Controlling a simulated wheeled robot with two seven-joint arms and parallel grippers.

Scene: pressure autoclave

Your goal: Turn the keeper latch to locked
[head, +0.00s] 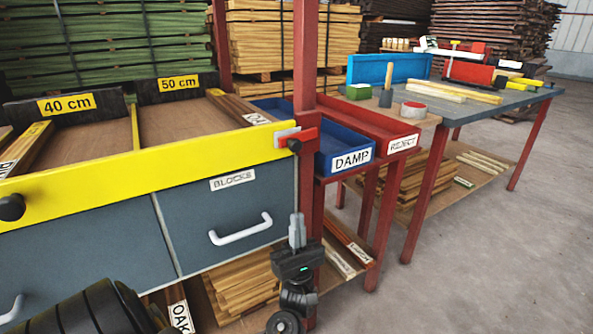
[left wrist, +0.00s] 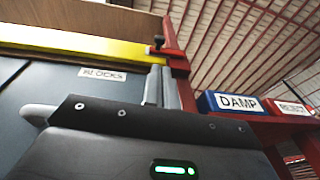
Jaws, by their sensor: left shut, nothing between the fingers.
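What looks like the keeper latch (head: 305,138) is a small red bar with a dark knob, at the right end of the yellow bar (head: 150,160), by a red post. It also shows in the left wrist view (left wrist: 174,55), just above the fingers. I cannot tell for sure whether it is locked. My left gripper (head: 297,218) is shut and empty, with its fingers pointing up, below the latch and apart from it in the head view. In the left wrist view the grey fingertips (left wrist: 160,72) appear close under the latch. My right gripper is not in view.
A grey drawer front marked BLOCKS (head: 232,180), with a white handle (head: 241,229), is left of my gripper. A blue DAMP bin (head: 350,159) and a red REJECT bin (head: 403,144) stand right of the post. Open floor (head: 480,270) lies at the right.

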